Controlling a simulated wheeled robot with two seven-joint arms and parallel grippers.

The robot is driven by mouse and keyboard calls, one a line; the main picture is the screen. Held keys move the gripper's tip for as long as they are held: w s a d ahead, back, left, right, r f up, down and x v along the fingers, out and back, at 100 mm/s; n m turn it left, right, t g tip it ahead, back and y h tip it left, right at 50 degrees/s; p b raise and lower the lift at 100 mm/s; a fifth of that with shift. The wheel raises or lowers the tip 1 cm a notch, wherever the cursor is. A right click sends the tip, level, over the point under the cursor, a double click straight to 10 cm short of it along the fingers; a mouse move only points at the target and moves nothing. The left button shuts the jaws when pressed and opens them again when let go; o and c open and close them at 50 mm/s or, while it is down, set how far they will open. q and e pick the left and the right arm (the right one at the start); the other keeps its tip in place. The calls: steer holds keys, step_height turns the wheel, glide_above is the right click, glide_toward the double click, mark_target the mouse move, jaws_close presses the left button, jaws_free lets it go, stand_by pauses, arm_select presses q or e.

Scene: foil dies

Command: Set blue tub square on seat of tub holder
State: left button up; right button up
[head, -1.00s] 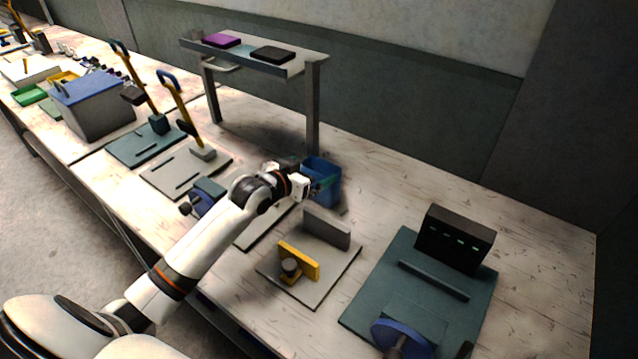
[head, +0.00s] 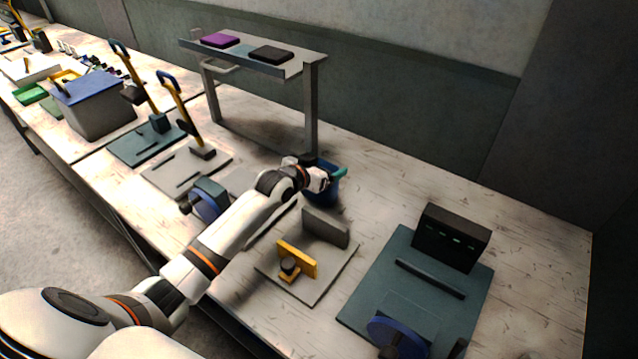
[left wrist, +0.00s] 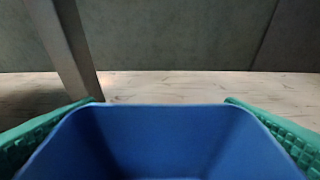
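The blue tub (head: 326,188) stands on the bench behind a grey base plate, partly hidden by my left gripper (head: 335,176). In the left wrist view the open-topped tub (left wrist: 165,106) lies between the green fingers, one along each side wall. No clear gap shows between fingers and walls, but I cannot tell if they press on it. The grey base plate (head: 325,287), which looks like the tub holder, carries a grey upright wall (head: 326,227) and a yellow block with a dark knob (head: 297,260). Its seat is empty. My right gripper is not in view.
A raised shelf (head: 300,64) with purple and black pads stands behind the tub; its leg (head: 311,110) is close. A teal plate (head: 380,290) with a black box (head: 452,237) stands right. A blue wheel fixture (head: 208,200) is left. Bench at back right is clear.

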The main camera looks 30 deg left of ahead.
arm_select(q)
steer(key=c, duration=0.6)
